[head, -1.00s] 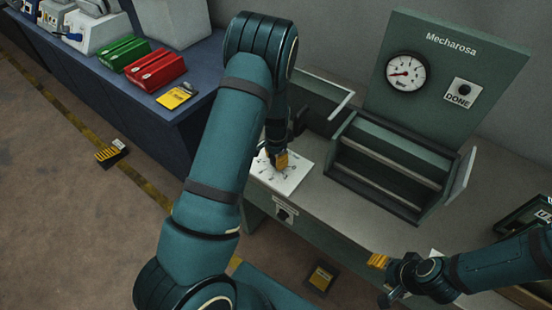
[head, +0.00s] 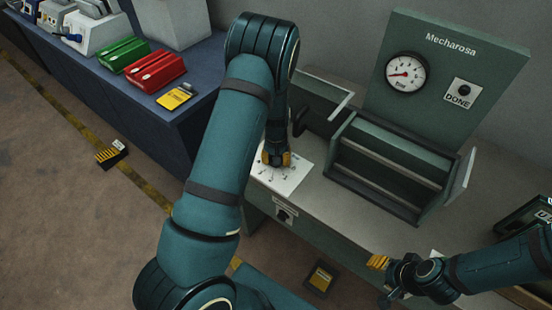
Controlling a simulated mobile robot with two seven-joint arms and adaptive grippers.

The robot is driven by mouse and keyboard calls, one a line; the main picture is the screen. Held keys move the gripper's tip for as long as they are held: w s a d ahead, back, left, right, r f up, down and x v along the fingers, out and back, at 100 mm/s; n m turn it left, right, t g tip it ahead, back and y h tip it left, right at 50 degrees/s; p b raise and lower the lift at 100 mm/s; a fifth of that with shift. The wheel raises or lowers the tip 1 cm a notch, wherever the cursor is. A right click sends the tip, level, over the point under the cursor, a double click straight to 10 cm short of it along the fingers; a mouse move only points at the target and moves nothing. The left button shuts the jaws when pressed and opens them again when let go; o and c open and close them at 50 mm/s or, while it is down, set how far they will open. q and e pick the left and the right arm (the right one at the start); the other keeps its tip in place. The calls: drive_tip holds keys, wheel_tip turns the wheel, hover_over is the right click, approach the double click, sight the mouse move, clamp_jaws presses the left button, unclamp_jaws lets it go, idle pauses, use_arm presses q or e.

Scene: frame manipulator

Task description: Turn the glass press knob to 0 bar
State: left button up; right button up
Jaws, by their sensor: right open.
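The glass press has a white dial plate (head: 285,182) with scale marks on the bench top; its knob is hidden under my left gripper. My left gripper (head: 276,160) points down over the dial, its yellow-tipped fingers at the knob's place; whether they are closed on it cannot be told. The round pressure gauge (head: 407,72) on the green back panel has a red needle pointing left, its numbers too small to read. My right gripper (head: 384,279) is open and empty at the lower right, in front of the bench and apart from the dial.
A green press frame (head: 375,165) stands right of the dial. A DONE button (head: 464,90) is on the panel, and a small black knob (head: 285,215) is on the bench front. A blue bench (head: 150,110) with red and green boxes stands at left.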

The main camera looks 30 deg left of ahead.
use_arm(q)
drive_tip(key=shift+s+f+n, duration=0.1)
drive_tip(key=shift+n, duration=0.6)
drive_tip(key=o, duration=1.2)
wheel_tip(320, 180, up, 12)
idle(0.4)
